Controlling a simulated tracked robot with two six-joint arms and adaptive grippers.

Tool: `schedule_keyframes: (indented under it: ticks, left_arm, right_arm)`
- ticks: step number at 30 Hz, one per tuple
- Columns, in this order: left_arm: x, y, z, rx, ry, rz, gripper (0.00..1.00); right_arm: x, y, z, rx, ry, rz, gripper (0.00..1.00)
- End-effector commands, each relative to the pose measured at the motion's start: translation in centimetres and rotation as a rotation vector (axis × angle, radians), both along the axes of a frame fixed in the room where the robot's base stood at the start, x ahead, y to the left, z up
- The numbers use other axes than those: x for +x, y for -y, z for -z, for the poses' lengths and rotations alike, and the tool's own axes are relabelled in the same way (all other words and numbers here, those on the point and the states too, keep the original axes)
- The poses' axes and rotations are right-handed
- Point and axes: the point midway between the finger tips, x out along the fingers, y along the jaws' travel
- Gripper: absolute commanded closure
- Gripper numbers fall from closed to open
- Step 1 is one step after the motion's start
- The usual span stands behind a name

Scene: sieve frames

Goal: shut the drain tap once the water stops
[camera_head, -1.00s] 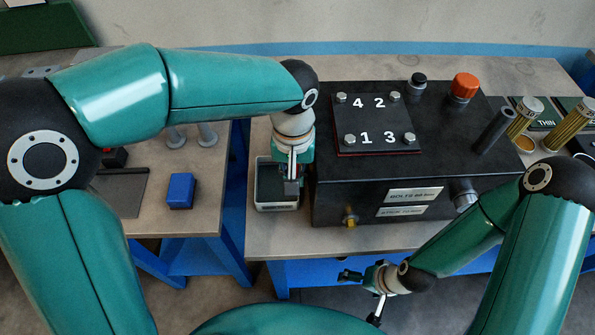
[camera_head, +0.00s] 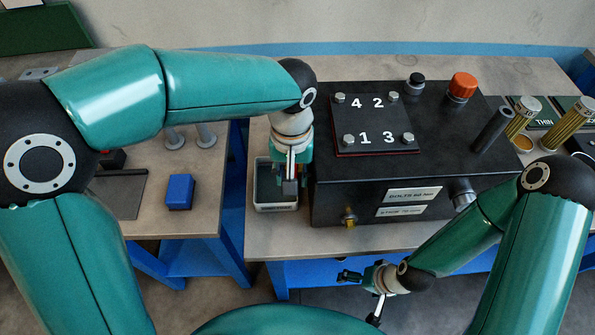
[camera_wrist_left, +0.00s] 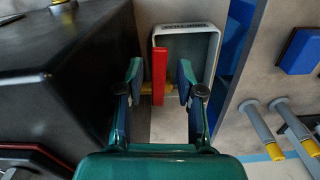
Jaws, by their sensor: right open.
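The drain tap shows in the left wrist view as a red lever (camera_wrist_left: 159,76) with a yellow body (camera_wrist_left: 147,89) beside the black box. My left gripper (camera_wrist_left: 158,84) is open, one finger on each side of the lever, with gaps showing on both sides. In the head view my left gripper (camera_head: 290,187) hangs over the grey tray (camera_head: 276,207) and hides the lever. The tray also shows in the left wrist view (camera_wrist_left: 213,55). I see no water stream in either view. My right gripper (camera_head: 365,294) is open and empty, low in front of the bench.
A blue block (camera_head: 180,191) lies on the left bench. A gap separates the benches.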

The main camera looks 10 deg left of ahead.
Motion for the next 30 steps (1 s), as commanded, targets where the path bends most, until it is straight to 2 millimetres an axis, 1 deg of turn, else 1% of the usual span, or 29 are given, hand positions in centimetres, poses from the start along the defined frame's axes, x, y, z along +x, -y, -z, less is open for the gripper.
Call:
schedule_keyframes:
  ticks: [5, 12, 15, 20, 27, 28, 30]
  left_arm:
    - [0.2, 0.2, -2.1, -0.006, 0.010, 0.001, 0.58]
    - [0.4, 0.1, -5.7, -0.007, 0.010, -0.001, 0.58]
    - [0.5, 0.1, -6.7, -0.006, 0.010, -0.001, 0.58]
    - [0.5, 0.0, -7.6, -0.004, 0.007, -0.001, 0.58]
    - [0.5, 0.0, -7.7, -0.004, 0.005, 0.000, 0.58]
    - [0.5, 0.0, -7.7, -0.004, 0.005, 0.000, 0.60]
    - [0.5, -0.1, -7.6, -0.006, 0.004, -0.005, 0.72]
  right_arm:
    - [0.0, 0.0, 0.0, 0.000, 0.000, 0.000, 0.00]
    - [0.0, 0.0, 0.0, 0.000, 0.000, 0.000, 0.00]
    - [0.0, 0.0, 0.0, 0.000, 0.000, 0.000, 0.00]
    - [0.0, 0.0, 0.0, 0.000, 0.000, 0.000, 0.00]
    - [0.0, 0.0, 0.0, 0.000, -0.001, 0.000, 0.00]
    - [0.0, 0.0, 0.0, 0.000, -0.001, 0.000, 0.00]
    - [0.0, 0.0, 0.1, 0.000, 0.000, 0.000, 0.00]
